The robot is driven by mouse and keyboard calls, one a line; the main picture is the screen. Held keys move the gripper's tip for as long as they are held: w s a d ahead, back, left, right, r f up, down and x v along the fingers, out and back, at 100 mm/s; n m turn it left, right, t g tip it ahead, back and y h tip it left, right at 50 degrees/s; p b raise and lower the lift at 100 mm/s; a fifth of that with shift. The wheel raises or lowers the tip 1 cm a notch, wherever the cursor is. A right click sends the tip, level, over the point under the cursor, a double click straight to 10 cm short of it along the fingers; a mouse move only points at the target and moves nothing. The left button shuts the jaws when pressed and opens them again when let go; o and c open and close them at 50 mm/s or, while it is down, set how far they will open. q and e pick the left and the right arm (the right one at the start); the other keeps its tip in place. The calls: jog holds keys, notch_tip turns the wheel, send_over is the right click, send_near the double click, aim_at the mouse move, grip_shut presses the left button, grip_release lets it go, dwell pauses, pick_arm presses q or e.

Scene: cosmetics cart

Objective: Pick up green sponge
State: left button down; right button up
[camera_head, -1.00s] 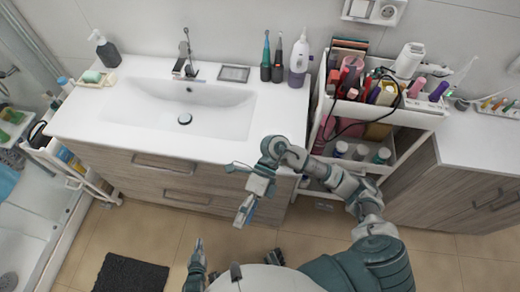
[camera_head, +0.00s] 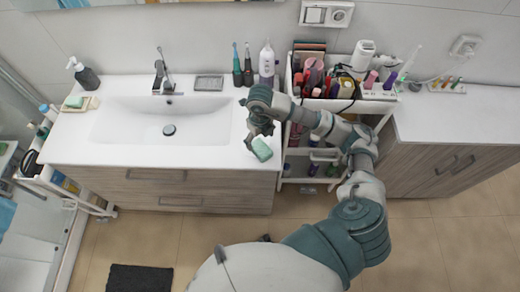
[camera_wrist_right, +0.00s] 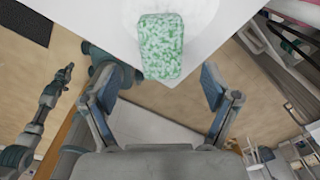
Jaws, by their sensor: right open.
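A green sponge (camera_head: 262,149) lies on the white sink counter near its front right corner. In the right wrist view the green-and-white speckled sponge (camera_wrist_right: 161,46) shows ahead of the fingers, by the counter's edge. My right gripper (camera_head: 260,135) is over that corner, right at the sponge in the head view. In the wrist view its fingers are wide apart with nothing between them; the right gripper (camera_wrist_right: 158,88) is open. What seems to be my left arm shows at the wrist view's left; its gripper (camera_wrist_right: 66,72) is too small to read.
A soap dish (camera_head: 85,106) with another green block sits at the counter's left, beside a dark dispenser (camera_head: 86,76). Bottles and toothbrushes stand behind my right gripper. A filled cosmetics cart (camera_head: 350,104) is close on the right. The sink basin (camera_head: 120,126) is empty.

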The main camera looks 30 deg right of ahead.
aim_at(261, 147)
jog(key=shift+s+d+f+p, duration=0.1)
jog(key=shift+f+p, duration=0.15)
jog(key=shift+f, duration=1.5)
jog(key=shift+s+d+f+p, duration=0.1)
jog(key=shift+f+p, duration=0.1)
jog(key=shift+f, duration=1.55)
jog(key=c, duration=1.2)
jog(key=shift+c, duration=0.3)
jog(key=shift+w+r, duration=0.1)
jog(key=shift+r, duration=0.45)
notch_tip(261, 147, up, 2)
jog(key=shift+r+b, duration=0.15)
jog(key=shift+b, duration=0.15)
jog(key=s+a+r+b, duration=0.1)
jog(key=s+a, duration=0.2)
jog(key=s, duration=0.4)
jog(key=s+a, duration=0.3)
jog(key=s, duration=0.5)
jog(key=shift+a+r+b, duration=0.15)
jog(key=shift+r+b, duration=0.2)
jog(key=shift+b, duration=0.05)
